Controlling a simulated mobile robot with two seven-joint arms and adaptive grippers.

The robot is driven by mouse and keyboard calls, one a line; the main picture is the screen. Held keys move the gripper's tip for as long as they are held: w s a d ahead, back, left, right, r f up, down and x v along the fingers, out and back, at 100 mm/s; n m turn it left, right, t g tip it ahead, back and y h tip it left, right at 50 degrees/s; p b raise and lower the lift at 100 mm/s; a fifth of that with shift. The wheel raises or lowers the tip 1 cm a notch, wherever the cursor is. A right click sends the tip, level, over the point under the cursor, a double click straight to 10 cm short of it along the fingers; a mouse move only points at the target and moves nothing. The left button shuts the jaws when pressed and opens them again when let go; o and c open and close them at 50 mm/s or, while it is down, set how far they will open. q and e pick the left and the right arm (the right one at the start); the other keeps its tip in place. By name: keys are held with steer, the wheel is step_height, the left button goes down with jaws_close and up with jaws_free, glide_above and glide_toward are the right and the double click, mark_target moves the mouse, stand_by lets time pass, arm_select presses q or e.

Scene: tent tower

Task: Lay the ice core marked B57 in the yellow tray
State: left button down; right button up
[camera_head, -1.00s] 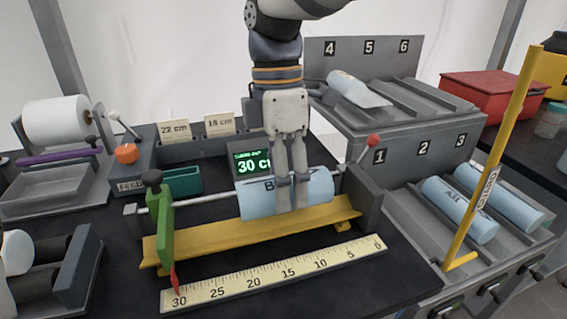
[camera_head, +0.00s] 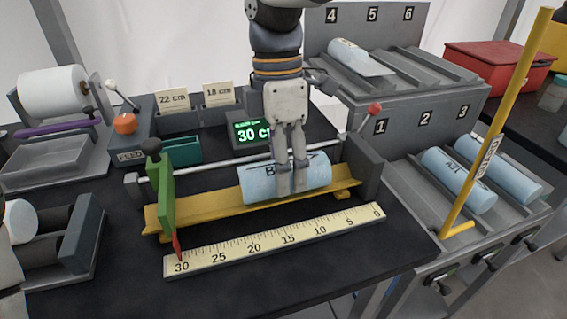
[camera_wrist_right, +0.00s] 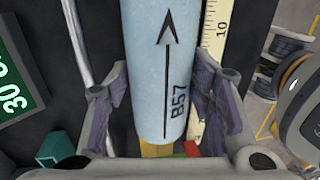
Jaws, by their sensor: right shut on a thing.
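The ice core marked B57 (camera_head: 256,186) is a pale blue cylinder lying lengthwise over the yellow tray (camera_head: 205,216), at its right-hand part. My right gripper (camera_head: 291,188) is shut on the core from above, with its fingers around the middle. The core looks very low in the tray; I cannot tell whether it touches. In the right wrist view the core (camera_wrist_right: 150,75) shows its arrow and the mark B57 between the two fingers. My left gripper is not in view.
A green stop (camera_head: 160,190) stands at the tray's left end, and a ruler (camera_head: 270,240) lies in front. A red-knobbed lever (camera_head: 374,109) rises at the right. A yellow post (camera_head: 500,130) stands before the numbered rack with other cores (camera_head: 460,180). A display (camera_head: 249,134) is behind.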

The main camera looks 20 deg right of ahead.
steer(key=shift+f, duration=0.3)
steer(key=o, duration=1.6)
steer(key=shift+c, duration=0.2)
step_height(320, 180, up, 12)
steer(key=w, duration=0.2)
steer(key=shift+f, duration=0.1)
